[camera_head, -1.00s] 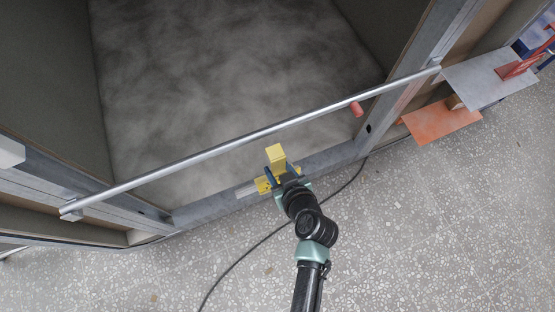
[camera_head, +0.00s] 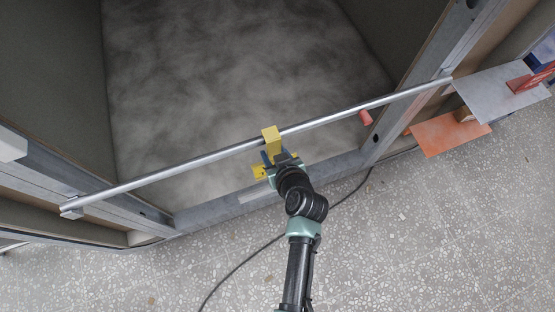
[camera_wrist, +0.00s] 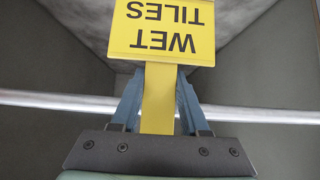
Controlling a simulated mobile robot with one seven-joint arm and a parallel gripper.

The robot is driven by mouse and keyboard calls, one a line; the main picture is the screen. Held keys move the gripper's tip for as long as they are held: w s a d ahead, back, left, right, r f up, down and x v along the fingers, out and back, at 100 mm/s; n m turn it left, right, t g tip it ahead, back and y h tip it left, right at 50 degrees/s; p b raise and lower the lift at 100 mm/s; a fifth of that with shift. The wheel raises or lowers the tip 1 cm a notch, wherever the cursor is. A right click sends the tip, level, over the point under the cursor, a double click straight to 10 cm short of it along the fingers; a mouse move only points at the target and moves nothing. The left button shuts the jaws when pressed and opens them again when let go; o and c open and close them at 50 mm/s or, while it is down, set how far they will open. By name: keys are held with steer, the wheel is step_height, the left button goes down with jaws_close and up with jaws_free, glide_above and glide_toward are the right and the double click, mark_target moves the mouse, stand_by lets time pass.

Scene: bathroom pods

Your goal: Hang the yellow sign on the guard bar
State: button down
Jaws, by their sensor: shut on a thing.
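The yellow sign (camera_wrist: 165,28) reads "WET TILES", upside down in the wrist view. Its yellow strap (camera_wrist: 157,95) runs down between my fingers. In the head view the sign's yellow top (camera_head: 271,135) overlaps the bar, and a bit of yellow (camera_head: 259,172) shows left of my gripper. The guard bar (camera_head: 190,164) is a thin metal rail across the pod's doorway; it also crosses behind my fingers in the wrist view (camera_wrist: 265,115). My gripper (camera_head: 270,157) is shut on the strap, on the near side of the bar. Whether the sign touches the bar I cannot tell.
A metal sill (camera_head: 215,208) runs below the bar. A red peg (camera_head: 365,117) sticks out near the right post. An orange plate (camera_head: 450,134) and a grey plate (camera_head: 505,92) stand at the right. A black cable (camera_head: 240,266) lies on the speckled floor.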

steer(key=shift+w+a, duration=0.25)
steer(key=shift+w, duration=0.5)
steer(key=shift+w+a+f+b, duration=0.1)
steer(key=shift+w+f+b, duration=0.15)
steer(key=shift+b, duration=0.15)
steer(key=shift+s+f+b, duration=0.1)
steer(key=shift+f+b, duration=1.15)
steer(key=shift+b, duration=0.05)
steer(key=shift+c, duration=1.7)
jaws_free()
